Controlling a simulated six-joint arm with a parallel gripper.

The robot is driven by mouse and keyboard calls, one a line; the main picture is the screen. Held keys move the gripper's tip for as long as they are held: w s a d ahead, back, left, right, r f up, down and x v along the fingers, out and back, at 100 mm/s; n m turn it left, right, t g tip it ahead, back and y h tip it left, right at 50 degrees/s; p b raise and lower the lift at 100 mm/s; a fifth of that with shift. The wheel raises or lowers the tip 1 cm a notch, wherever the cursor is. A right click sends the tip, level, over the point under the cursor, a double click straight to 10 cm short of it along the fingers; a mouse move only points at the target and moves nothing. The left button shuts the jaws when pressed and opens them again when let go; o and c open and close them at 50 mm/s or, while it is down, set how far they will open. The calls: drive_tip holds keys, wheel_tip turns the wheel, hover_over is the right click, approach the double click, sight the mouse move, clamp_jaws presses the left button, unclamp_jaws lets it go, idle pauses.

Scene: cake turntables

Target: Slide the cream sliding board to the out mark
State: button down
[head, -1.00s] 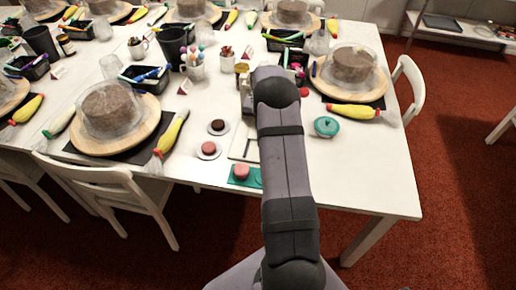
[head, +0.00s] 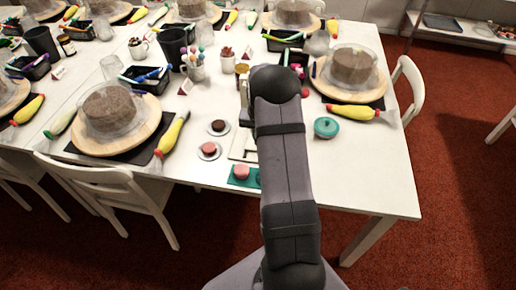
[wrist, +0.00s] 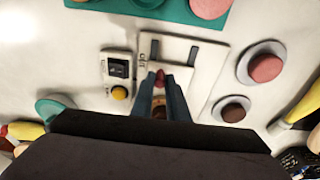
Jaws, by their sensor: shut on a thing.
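The cream sliding board (wrist: 175,68) lies flat on the white table in the wrist view, in a pale base with two dark slots or rails at its far end. Small dark lettering, seemingly the out mark (wrist: 142,62), sits at its left edge. My gripper (wrist: 160,82) is over the board, its two blue-grey fingers shut on a small reddish knob (wrist: 160,77). The lower part of the board is hidden by the fingers. In the head view the board (head: 240,150) shows only partly beside my arm, which hides the gripper.
A device with a yellow button (wrist: 118,92) stands left of the board. Small plates with round cakes (wrist: 265,68) lie to the right. A teal lidded pot (head: 326,127) stands right of my arm.

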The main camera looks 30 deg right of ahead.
drive_tip(key=shift+s+a+r, duration=0.2)
drive_tip(key=shift+s+a, duration=1.05)
drive_tip(key=shift+a, duration=0.15)
drive_tip(key=shift+s+a, duration=0.15)
drive_tip(key=shift+s, duration=0.05)
drive_tip(key=shift+s+a+f, duration=0.1)
drive_tip(key=c, duration=1.7)
unclamp_jaws()
drive_tip(key=shift+s+a, duration=0.1)
wheel_tip(320, 180, up, 7)
drive_tip(key=p, duration=0.5)
drive_tip(key=shift+p, duration=0.3)
